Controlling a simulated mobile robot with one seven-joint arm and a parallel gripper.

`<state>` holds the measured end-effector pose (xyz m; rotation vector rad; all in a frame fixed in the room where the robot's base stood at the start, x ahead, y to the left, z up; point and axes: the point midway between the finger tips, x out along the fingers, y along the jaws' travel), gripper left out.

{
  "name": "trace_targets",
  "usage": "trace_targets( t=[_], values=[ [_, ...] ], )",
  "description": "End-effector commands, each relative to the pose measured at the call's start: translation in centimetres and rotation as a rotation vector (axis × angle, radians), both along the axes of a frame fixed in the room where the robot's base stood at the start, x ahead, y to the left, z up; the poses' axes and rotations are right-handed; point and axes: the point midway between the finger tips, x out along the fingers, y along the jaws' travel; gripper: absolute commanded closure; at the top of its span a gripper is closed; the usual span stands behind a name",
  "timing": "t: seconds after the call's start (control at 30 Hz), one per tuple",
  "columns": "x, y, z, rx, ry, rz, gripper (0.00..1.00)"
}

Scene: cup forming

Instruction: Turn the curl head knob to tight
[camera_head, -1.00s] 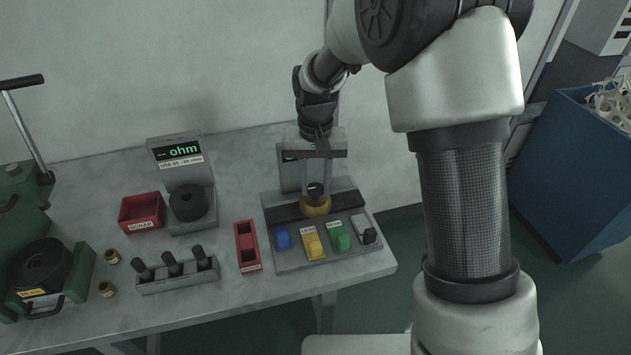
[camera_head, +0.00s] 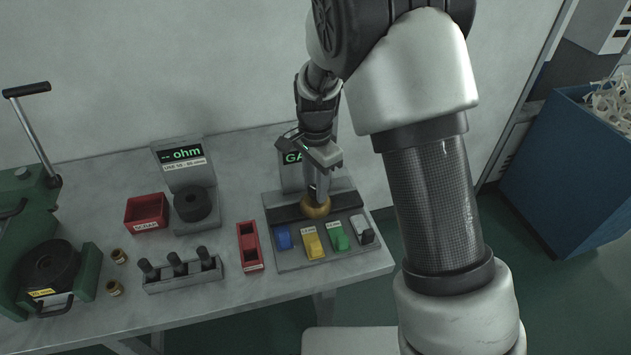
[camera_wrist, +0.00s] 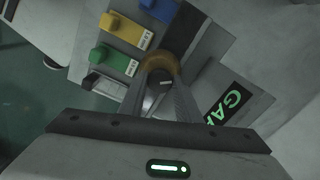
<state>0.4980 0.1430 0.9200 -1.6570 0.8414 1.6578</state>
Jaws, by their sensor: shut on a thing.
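The curl head (camera_head: 316,209) shows as a brass-coloured ring on the grey station at the right of the bench. In the wrist view the brass ring (camera_wrist: 157,62) surrounds a dark knob (camera_wrist: 165,82) with a short pale mark. My gripper (camera_head: 317,194) points down over the ring and is shut on the knob. The wrist view shows the two fingers of my gripper (camera_wrist: 160,90) on either side of it. The fingers hide part of the knob, and I cannot read any tight marking.
Blue (camera_head: 283,238), yellow (camera_head: 312,244) and green (camera_head: 338,236) blocks sit in front of the ring. A lit display (camera_head: 292,157) stands behind, partly hidden. A red tray (camera_head: 249,248) lies to the left.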

Motion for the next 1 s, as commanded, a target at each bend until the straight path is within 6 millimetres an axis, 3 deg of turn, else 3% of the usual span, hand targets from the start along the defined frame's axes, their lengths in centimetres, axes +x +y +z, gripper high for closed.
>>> trace_targets(
  t=[0.5,1.0],
  values=[
    [0.09,0.04,0.33,0.0,-0.002,-0.441,0.92],
    [0.16,0.04,0.16,0.001,-0.004,-0.622,0.92]
  ],
)
